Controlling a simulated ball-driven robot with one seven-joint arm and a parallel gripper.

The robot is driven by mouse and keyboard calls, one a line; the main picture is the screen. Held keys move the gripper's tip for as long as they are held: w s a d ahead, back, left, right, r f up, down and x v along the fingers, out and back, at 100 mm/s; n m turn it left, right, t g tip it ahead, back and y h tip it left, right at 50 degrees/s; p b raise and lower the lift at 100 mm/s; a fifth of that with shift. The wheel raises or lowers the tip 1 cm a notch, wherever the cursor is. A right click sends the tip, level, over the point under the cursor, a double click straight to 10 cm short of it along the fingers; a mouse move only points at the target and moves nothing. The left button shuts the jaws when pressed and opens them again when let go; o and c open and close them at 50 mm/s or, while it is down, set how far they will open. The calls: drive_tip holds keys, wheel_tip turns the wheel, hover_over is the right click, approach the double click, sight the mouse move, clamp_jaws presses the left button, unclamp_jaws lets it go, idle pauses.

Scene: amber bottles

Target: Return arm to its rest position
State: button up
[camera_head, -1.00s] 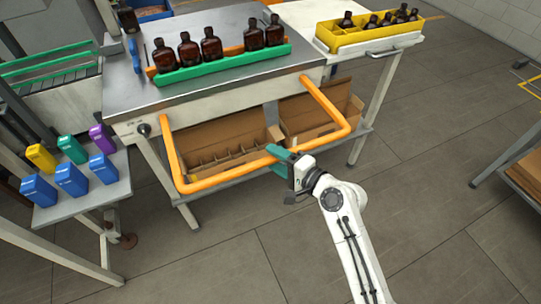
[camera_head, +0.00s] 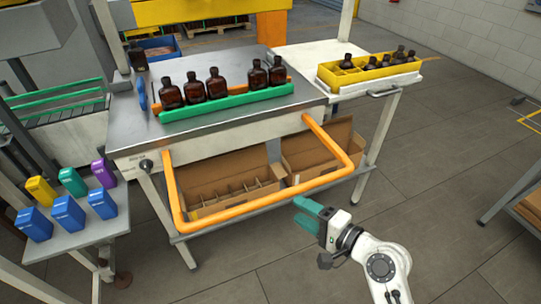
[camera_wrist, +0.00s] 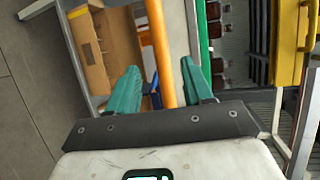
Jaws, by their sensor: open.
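My gripper (camera_head: 308,214) is at the lower right of the head view, in front of the workbench and its orange rail. Its teal fingers are apart and empty in the wrist view (camera_wrist: 158,82), with the orange rail (camera_wrist: 160,50) seen beyond the gap between them. My white arm folds in from the bottom right of the head view. Several amber bottles (camera_head: 194,88) stand upright in a row on the bench, along the green strip (camera_head: 230,101). More dark bottles stand in the yellow crate (camera_head: 345,77) on the white side table.
The orange rail (camera_head: 240,207) runs along the bench front, close to my gripper. Cardboard boxes (camera_head: 230,188) sit on the shelf below. Blue, yellow, teal and purple containers stand on a small table (camera_head: 80,240) at left.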

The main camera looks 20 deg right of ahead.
drive_tip(key=s+a+f+n+g+h, duration=0.1)
drive_tip(key=s+f+n+g+h, duration=0.1)
drive_tip(key=s+f+n+g, duration=0.75)
drive_tip(key=s+d+f+n+g+h, duration=0.1)
drive_tip(key=s+d+n+g+h, duration=0.1)
drive_tip(key=s, duration=0.6)
drive_tip(key=s+d+f+n+g+h, duration=0.1)
drive_tip(key=s+d+n+g+h, duration=0.1)
drive_tip(key=s, duration=0.5)
drive_tip(key=shift+s+d, duration=0.2)
drive_tip(key=shift+s, duration=0.2)
